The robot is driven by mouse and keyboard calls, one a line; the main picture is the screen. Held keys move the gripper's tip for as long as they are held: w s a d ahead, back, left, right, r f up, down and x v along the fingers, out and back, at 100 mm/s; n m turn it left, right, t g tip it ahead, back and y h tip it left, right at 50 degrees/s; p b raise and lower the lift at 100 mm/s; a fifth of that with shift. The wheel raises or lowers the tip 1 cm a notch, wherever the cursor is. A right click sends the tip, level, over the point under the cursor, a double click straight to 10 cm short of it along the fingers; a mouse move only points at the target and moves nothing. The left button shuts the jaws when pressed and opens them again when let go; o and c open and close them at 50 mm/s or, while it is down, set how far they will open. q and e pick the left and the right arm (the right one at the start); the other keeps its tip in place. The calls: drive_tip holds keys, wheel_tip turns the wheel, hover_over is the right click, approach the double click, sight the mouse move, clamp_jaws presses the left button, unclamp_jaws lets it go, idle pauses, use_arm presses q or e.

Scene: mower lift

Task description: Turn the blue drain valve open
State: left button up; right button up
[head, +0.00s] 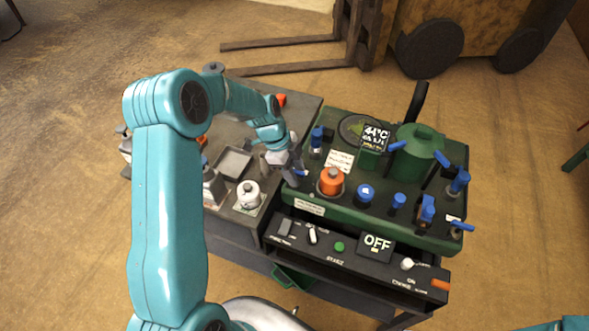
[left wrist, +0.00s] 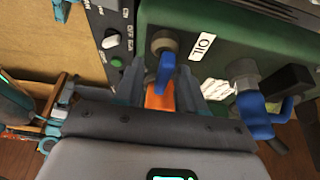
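The green machine (head: 325,197) stands on the cart. A small blue lever (left wrist: 166,72) sits on a round fitting beside an OIL label (left wrist: 202,46) on its green side wall in the left wrist view; I take it as the drain valve. In the head view only a bit of blue (head: 302,173) shows by my fingers. My left gripper (head: 291,172) is at the machine's left side. In the left wrist view its fingers (left wrist: 160,88) are apart, one either side of the lever; contact is not clear. An orange piece (left wrist: 158,98) shows behind the lever. My right gripper is out of view.
A second blue valve (left wrist: 256,112) is close by on the same wall. A control panel (head: 340,250) reading OFF runs along the front. Several blue-handled fittings, an orange cap (head: 331,181) and a green tank (head: 417,152) stand on top. Metal parts crowd the grey bench at left.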

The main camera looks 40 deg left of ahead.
use_arm(q)
drive_tip(key=shift+w+a+f, duration=0.1)
drive_tip(key=shift+w, duration=0.05)
clamp_jaws()
drive_tip(key=shift+f+n+b, duration=0.15)
drive_tip(key=shift+n+b, duration=0.25)
drive_tip(key=shift+b, duration=0.3)
drive_tip(key=n+t+b, duration=0.1)
drive_tip(key=n+b, duration=0.2)
drive_tip(key=b, duration=0.2)
drive_tip(key=shift+n+t+y, duration=0.3)
drive_tip(key=shift+n+t, duration=0.1)
drive_tip(key=shift+n+t+b, duration=0.3)
drive_tip(key=shift+n+b, duration=0.4)
drive_tip(key=shift+n, duration=0.2)
drive_tip(key=n+y+b, duration=0.1)
drive_tip(key=n, duration=0.1)
drive_tip(key=n+b, duration=0.1)
drive_tip(key=n, duration=0.1)
drive_tip(key=shift+t+y+b, duration=0.35)
drive_tip(key=shift+t+y, duration=0.05)
drive_tip(key=n+y+b, duration=0.1)
drive_tip(key=n+b, duration=0.2)
drive_tip(key=n+y+b, duration=0.1)
drive_tip(key=n+b, duration=0.2)
drive_tip(key=shift+r+n+y+b, duration=0.2)
drive_tip(key=shift+n+y+b, duration=0.3)
drive_tip(key=shift+n+b, duration=0.5)
